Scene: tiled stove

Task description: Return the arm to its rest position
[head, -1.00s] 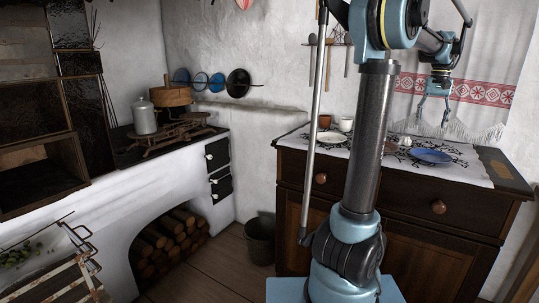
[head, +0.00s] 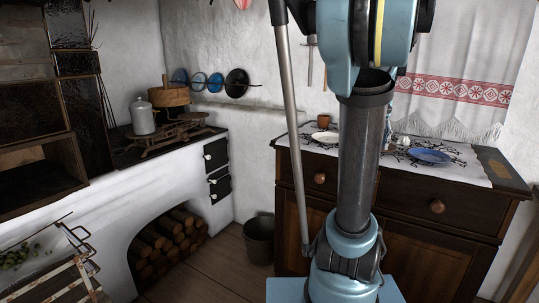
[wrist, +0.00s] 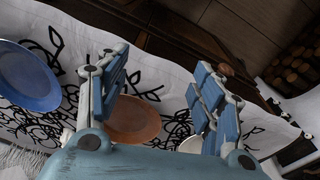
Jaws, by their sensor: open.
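My arm (head: 362,150) stands upright in the middle of the head view, and its upper links run out of the top of the picture. My gripper is hidden behind these links in the head view. In the wrist view my gripper (wrist: 160,60) is open, with its two blue fingers apart and nothing between them. Behind the fingers lie a blue plate (wrist: 27,77), a reddish-brown round dish (wrist: 133,119) and part of a white dish (wrist: 190,144) on a patterned white cloth (wrist: 150,72).
A dark wooden cabinet (head: 480,222) carries the cloth, a blue plate (head: 430,156), a white plate (head: 325,138) and a terracotta cup (head: 323,121). The white stove (head: 180,184) holds a scale (head: 168,136) and a white canister (head: 142,117). A bucket (head: 259,240) stands on the floor between them.

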